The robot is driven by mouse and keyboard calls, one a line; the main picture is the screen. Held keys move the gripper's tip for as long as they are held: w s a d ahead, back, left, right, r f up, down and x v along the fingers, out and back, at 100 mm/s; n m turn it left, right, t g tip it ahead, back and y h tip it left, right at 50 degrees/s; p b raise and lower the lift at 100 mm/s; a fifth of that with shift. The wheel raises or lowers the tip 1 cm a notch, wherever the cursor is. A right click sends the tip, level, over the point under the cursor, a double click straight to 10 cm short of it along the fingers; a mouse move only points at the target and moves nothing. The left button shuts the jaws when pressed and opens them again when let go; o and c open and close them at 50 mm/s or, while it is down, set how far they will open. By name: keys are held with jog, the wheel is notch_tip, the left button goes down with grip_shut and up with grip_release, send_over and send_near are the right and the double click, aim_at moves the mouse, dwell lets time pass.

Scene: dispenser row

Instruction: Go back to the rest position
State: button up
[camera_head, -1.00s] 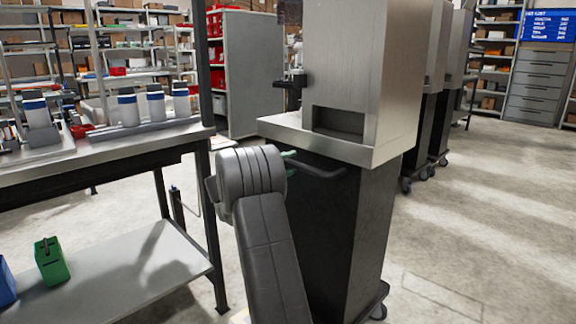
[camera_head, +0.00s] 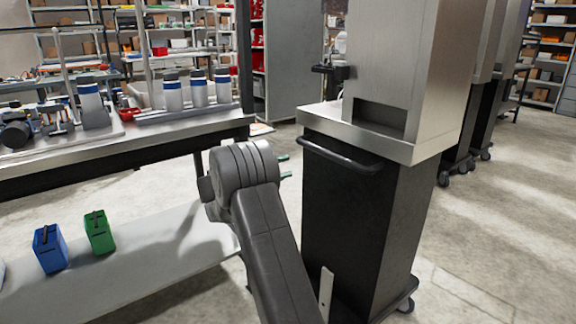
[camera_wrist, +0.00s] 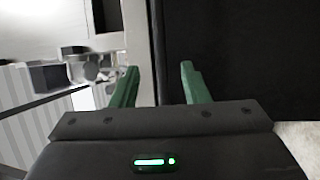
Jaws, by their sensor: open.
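My gripper (camera_wrist: 158,88) shows in the wrist view with its two green fingers apart and nothing between them. In the head view most of my gripper is hidden behind my grey arm, and only green fingertips (camera_head: 284,166) show past the elbow, left of the nearest dispenser (camera_head: 405,60). The dispenser is a steel box with a recess, standing on a black wheeled cart (camera_head: 350,215) with a handle. In the wrist view a dark panel fills the right side, beside the right finger.
A workbench (camera_head: 190,132) with several white bottles (camera_head: 198,90) stands left. Its lower shelf (camera_head: 160,255) holds a green can (camera_head: 98,232) and a blue can (camera_head: 50,248). More dispensers (camera_head: 490,110) stand behind at right. Floor (camera_head: 500,230) at right is clear.

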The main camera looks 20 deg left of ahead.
aim_at(325, 155)
jog(key=shift+d, duration=0.1)
jog(key=b+x, duration=0.3)
jog(key=x, duration=1)
jog(key=shift+w+d+r, duration=0.15)
jog(key=shift+w+d, duration=0.1)
jog(key=shift+w, duration=0.05)
jog(key=shift+w+d, duration=0.2)
jog(key=shift+w, duration=0.05)
